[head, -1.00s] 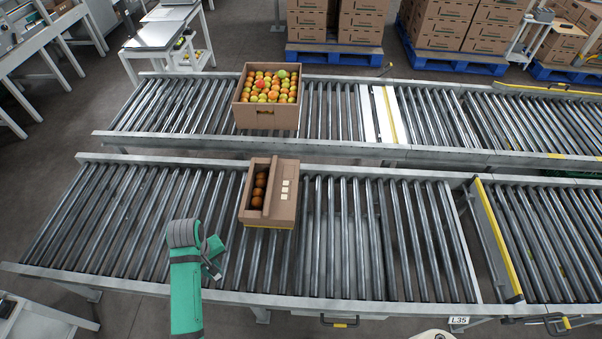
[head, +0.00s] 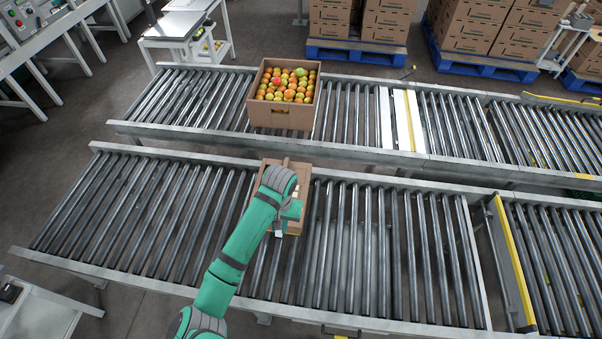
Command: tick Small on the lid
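The brown carton (head: 323,178) stands on the near roller conveyor. My arm covers most of it and its lid (head: 311,190). The pale squares on the lid are largely hidden behind my wrist, and no mark on them can be made out. My gripper (head: 280,231) is over the carton's near side, small and partly hidden by my own wrist. I cannot tell whether it touches the lid, whether it is open or shut, or whether it holds a pen.
An open carton of tomatoes (head: 284,116) stands on the far conveyor (head: 200,137). The near conveyor's rollers (head: 390,240) are clear on both sides of the carton. Stacked cartons on blue pallets (head: 357,53) stand at the back.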

